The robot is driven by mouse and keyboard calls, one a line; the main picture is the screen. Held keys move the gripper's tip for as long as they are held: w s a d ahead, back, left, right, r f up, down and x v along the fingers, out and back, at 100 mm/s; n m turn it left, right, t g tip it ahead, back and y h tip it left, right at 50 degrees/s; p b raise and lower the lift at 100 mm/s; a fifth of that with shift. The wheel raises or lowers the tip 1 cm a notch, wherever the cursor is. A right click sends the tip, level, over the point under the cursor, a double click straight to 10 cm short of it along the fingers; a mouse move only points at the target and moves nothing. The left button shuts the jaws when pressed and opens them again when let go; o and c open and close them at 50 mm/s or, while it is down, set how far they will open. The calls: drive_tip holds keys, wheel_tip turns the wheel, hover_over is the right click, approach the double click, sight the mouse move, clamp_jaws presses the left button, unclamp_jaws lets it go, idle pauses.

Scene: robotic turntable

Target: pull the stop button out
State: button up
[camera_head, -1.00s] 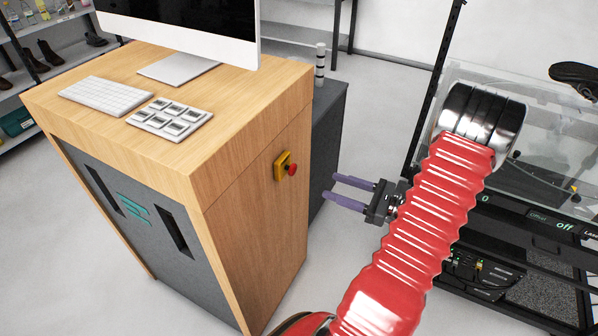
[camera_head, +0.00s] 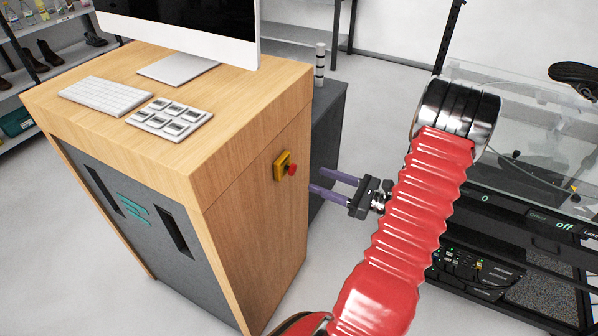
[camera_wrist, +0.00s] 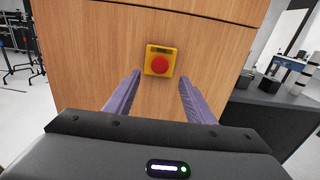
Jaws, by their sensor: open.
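The red stop button (camera_head: 292,169) sits on a yellow box (camera_head: 281,166) fixed to the wooden side of the desk cabinet. In the wrist view the red button (camera_wrist: 159,65) faces me on its yellow box (camera_wrist: 160,51), above and between the two finger tips. My gripper (camera_head: 319,182) is open, with its two purple fingers pointing left at the cabinet side. It is to the right of the button and slightly lower in the head view. In the wrist view the fingers (camera_wrist: 160,80) are spread and empty, apart from the button.
The cabinet (camera_head: 250,215) carries a monitor (camera_head: 190,25), a keyboard (camera_head: 105,95) and a button panel (camera_head: 170,118). A dark grey unit (camera_head: 328,125) stands behind it. A black frame with clear panels (camera_head: 520,125) is at right. Floor between the cabinet and my arm is clear.

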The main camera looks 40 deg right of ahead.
sight(295, 171)
drive_tip(key=x, duration=0.8)
drive_tip(key=shift+w+a, duration=0.1)
drive_tip(key=shift+w, duration=0.2)
drive_tip(key=shift+c, duration=0.4)
clamp_jaws()
